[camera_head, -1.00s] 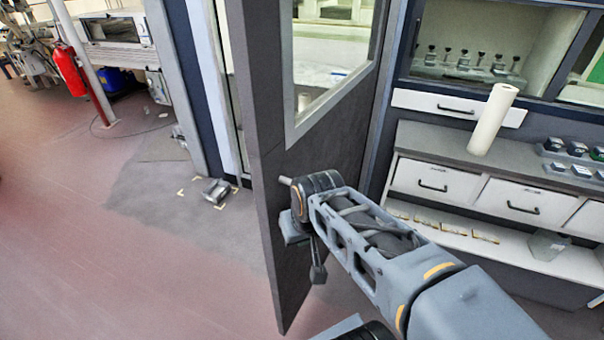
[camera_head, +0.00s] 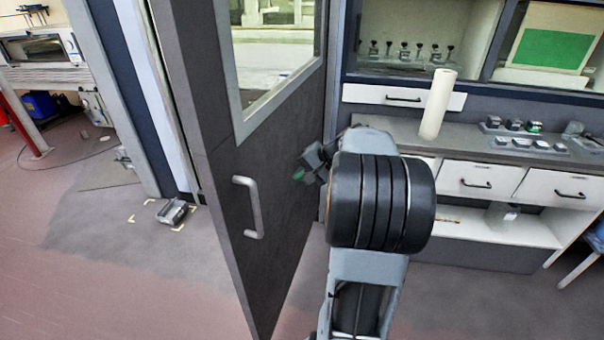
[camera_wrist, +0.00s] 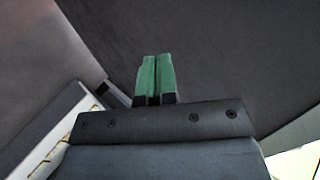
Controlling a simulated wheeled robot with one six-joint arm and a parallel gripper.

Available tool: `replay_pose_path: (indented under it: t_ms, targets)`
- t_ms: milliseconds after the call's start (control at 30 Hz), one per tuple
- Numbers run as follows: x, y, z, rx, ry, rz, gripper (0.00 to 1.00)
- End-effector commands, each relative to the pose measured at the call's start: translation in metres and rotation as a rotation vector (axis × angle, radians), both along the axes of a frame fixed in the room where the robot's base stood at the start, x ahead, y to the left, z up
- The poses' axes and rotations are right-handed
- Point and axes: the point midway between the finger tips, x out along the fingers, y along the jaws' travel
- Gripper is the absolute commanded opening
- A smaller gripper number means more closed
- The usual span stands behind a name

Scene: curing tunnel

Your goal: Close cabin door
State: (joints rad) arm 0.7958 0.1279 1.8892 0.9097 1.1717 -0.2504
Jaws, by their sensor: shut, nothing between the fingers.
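The cabin door (camera_head: 218,160) is a dark grey panel with a window in its upper part and a light D-shaped handle (camera_head: 250,207) near its free edge. It stands open, swung out from the cabin wall. My gripper (camera_head: 299,174) is at the right side of the door face, to the right of the handle and nearer the hinge side. Its green fingertips point at the panel. In the wrist view the fingers (camera_wrist: 154,78) are together and empty, with the dark panel (camera_wrist: 225,45) filling the view ahead. I cannot tell whether they touch it.
A counter with white drawers (camera_head: 466,180) and a paper roll (camera_head: 437,104) stands at the right. A small grey device (camera_head: 172,212) lies on the floor within corner marks, left of the door.

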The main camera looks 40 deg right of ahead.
Motion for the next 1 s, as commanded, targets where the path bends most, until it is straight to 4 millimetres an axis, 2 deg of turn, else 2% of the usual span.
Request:
replay_pose_path:
  t_ms: [300, 600, 1000]
  targets:
    - [0.035, 0.027, -0.041, 0.0, 0.004, 0.004, 0.0]
    - [0.061, 0.046, -0.04, -0.002, 0.002, 0.003, 0.0]
    - [0.067, 0.05, -0.041, -0.002, 0.002, 0.001, 0.0]
